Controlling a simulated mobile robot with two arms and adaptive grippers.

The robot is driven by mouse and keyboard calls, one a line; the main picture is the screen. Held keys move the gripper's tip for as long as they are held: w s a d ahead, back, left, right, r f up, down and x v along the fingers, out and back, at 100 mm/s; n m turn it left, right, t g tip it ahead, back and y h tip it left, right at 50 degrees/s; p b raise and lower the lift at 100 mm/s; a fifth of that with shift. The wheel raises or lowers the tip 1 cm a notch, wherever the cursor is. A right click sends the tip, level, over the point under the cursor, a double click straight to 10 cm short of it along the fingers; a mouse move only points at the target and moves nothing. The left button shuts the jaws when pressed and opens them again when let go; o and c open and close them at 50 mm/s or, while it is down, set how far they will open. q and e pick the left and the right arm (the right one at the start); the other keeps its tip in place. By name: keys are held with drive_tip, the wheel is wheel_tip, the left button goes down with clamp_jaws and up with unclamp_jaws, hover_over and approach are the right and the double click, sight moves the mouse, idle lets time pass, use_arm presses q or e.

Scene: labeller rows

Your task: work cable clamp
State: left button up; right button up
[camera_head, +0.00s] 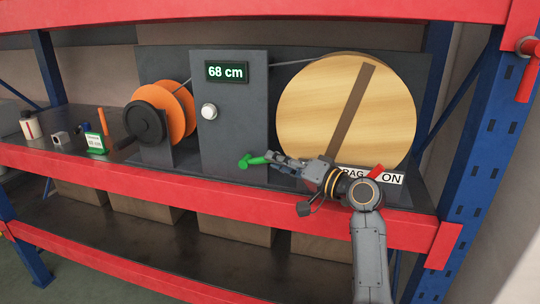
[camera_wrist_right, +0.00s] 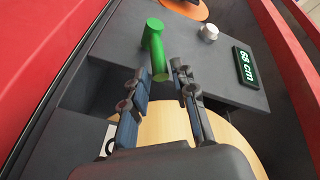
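The green clamp lever (camera_head: 256,160) sticks out low on the front of a grey panel (camera_head: 229,120). My right gripper (camera_head: 279,162) is at the lever's right end, with its fingers pointing left toward it. In the right wrist view the green lever (camera_wrist_right: 155,48) shows just beyond and between the open fingertips of the right gripper (camera_wrist_right: 162,82). I cannot tell whether a finger touches it. The panel's display (camera_head: 227,72) reads 68 cm, and a white knob (camera_head: 209,111) sits below it. My left gripper is not in view.
A large wooden reel (camera_head: 330,105) stands right of the panel, an orange reel (camera_head: 183,108) with a black crank (camera_head: 145,124) left. Small items lie at the shelf's left. A red beam (camera_head: 130,180) edges the shelf.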

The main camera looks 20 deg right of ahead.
sight(259, 159)
drive_tip(key=shift+x, duration=1.4)
drive_tip(key=shift+c, duration=0.5)
clamp_jaws()
